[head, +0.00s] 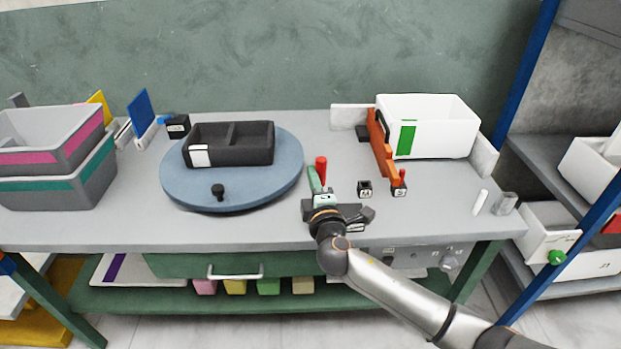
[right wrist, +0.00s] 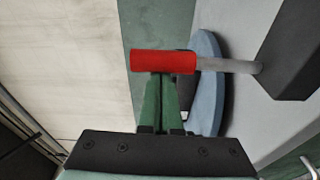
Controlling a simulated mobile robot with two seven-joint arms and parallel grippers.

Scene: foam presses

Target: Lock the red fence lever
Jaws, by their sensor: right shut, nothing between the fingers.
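The lever has a red cylindrical handle (head: 321,165), seen just beyond my right gripper. In the right wrist view the red handle (right wrist: 163,62) lies across the picture on a grey rod (right wrist: 228,65) that runs to a dark block (right wrist: 292,60). My right gripper (head: 316,182) has green fingers, shut and empty. Its fingertips (right wrist: 163,78) are right at the handle's side; I cannot tell whether they touch it. An orange fence (head: 380,148) stands to the right, beside the white bin. My left gripper is not in view.
A white bin (head: 427,128) with a green patch stands at the back right. A blue turntable (head: 232,200) carries a black divided tray (head: 230,158). Grey bins (head: 50,165) are stacked at the left. A small red-topped lever (head: 403,176) stands near the fence's front end.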

